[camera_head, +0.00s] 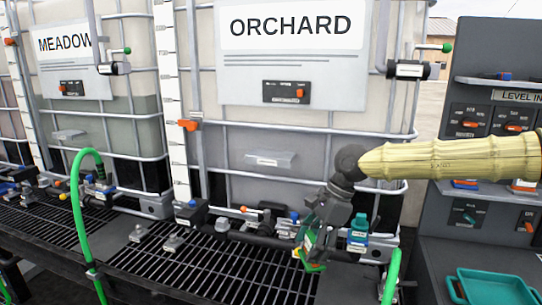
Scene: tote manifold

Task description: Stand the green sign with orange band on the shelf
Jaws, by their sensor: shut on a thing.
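My gripper (312,232) is at the lower middle right, at the end of my pale yellow arm, and points down. It is shut on the green sign (306,252), which shows as a small tilted green piece with an orange edge near its bottom. The gripper's dark fingers hide part of the sign. The sign is in front of the ORCHARD tote, above the black grating. Small clear shelves are on the ORCHARD tote (270,161) and on the MEADOW tote (68,134). A grey panel at right also has a shelf (505,84); I cannot tell which shelf is meant.
A row of valves and pipes (262,238) runs along the totes' base. A teal-capped bottle (358,232) stands close right of my gripper. Green hoses (76,200) rise at the front. A teal tray (497,288) lies at lower right. The grating (215,268) has open room.

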